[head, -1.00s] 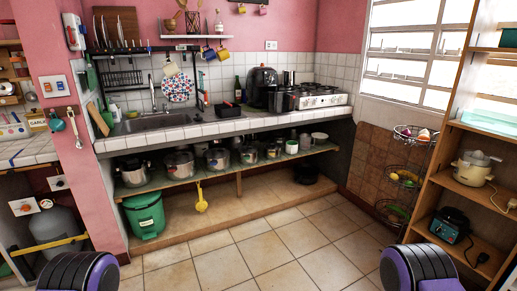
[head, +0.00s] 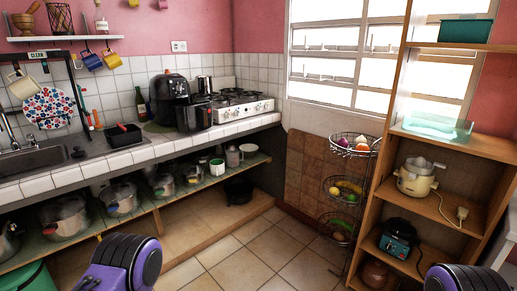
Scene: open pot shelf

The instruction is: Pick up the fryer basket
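The black air fryer (head: 165,94) stands on the white-tiled counter, left of the stove. A dark boxy part that looks like the fryer basket (head: 194,117) is at its front right, close to the counter edge. I cannot tell whether it is seated in the fryer or separate from it. Purple and black links of my arms show at the bottom left and bottom right, well short of the counter. The fingers of both grippers are out of view.
A stove (head: 238,104) is right of the fryer, and a black tray (head: 124,135) is to its left. Pots fill the open shelf (head: 168,202) below. A wire fruit rack (head: 349,187) and a wooden shelf unit (head: 447,148) stand on the right. The floor between is clear.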

